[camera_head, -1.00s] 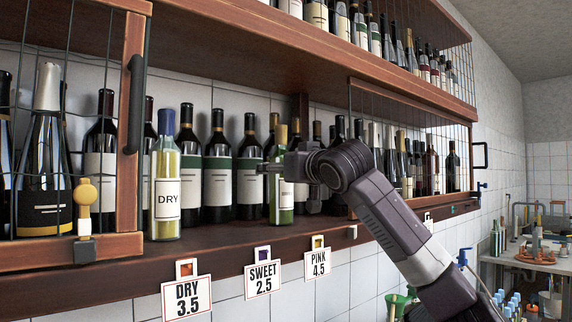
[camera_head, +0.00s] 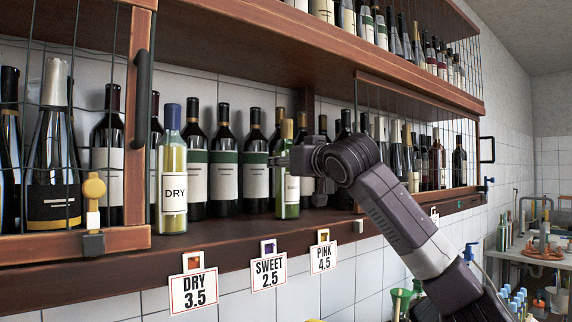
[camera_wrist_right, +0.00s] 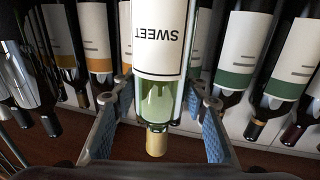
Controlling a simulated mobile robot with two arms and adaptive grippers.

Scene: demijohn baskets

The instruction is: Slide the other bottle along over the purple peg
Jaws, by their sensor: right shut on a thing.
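The bottle labelled SWEET (camera_head: 288,190), pale green with a tan cap, stands upright on the shelf edge behind the purple peg (camera_head: 269,247) and a little to its right. My right gripper (camera_head: 282,161) is shut on it from the right. In the right wrist view the SWEET bottle (camera_wrist_right: 160,40) lies between the fingers (camera_wrist_right: 160,92) with their blue pads. The gripper partly hides its label in the head view. The other labelled bottle, DRY (camera_head: 172,180), with a blue cap, stands at the left near the DRY sign (camera_head: 193,290). My left gripper is not in view.
The SWEET sign (camera_head: 268,273) and PINK sign (camera_head: 323,257) hang from the shelf front. Several dark bottles (camera_head: 223,170) stand close behind the SWEET bottle. A wire-mesh door (camera_head: 137,115) is at the left. The shelf front between DRY and SWEET is free.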

